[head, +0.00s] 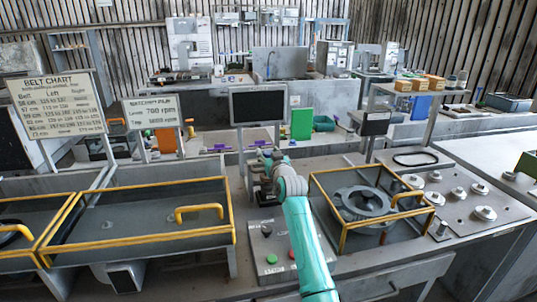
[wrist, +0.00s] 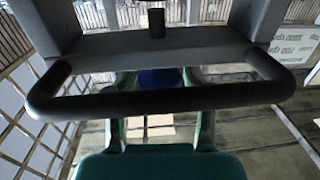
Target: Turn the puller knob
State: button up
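My teal arm reaches up the middle of the head view, and its grey end, with my gripper (head: 265,160), is over the bench beside a small dark grey fixture (head: 263,192). The arm partly hides that fixture. In the wrist view a thick dark bar (wrist: 160,103) with bent ends crosses the picture under a grey crosspiece (wrist: 110,46). A short dark cylinder (wrist: 156,22) stands at the crosspiece; I cannot tell whether it is the puller knob. My gripper's fingertips and any contact are not clear.
A control box (head: 270,250) with red and green buttons sits left of my arm. A yellow-framed guard (head: 342,235) over a round housing stands right; another yellow-framed cover (head: 150,235) is left. A dark monitor (head: 258,106) stands behind. Several metal knobs sit on a plate (head: 495,195) at right.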

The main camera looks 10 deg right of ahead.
jog(key=c, duration=0.7)
jog(key=shift+m+h, duration=0.8)
jog(key=shift+h, duration=0.4)
jog(key=shift+a+m+h, duration=0.1)
jog(key=shift+m+h, duration=0.8)
jog(key=shift+h, duration=0.5)
jog(key=shift+m+g+h, duration=0.7)
jog(key=shift+m+h, duration=0.2)
jog(key=shift+h, duration=0.5)
jog(key=shift+m+g+h, duration=0.3)
jog(key=shift+m+h, duration=0.2)
jog(key=shift+h, duration=0.2)
jog(key=o, duration=1.2)
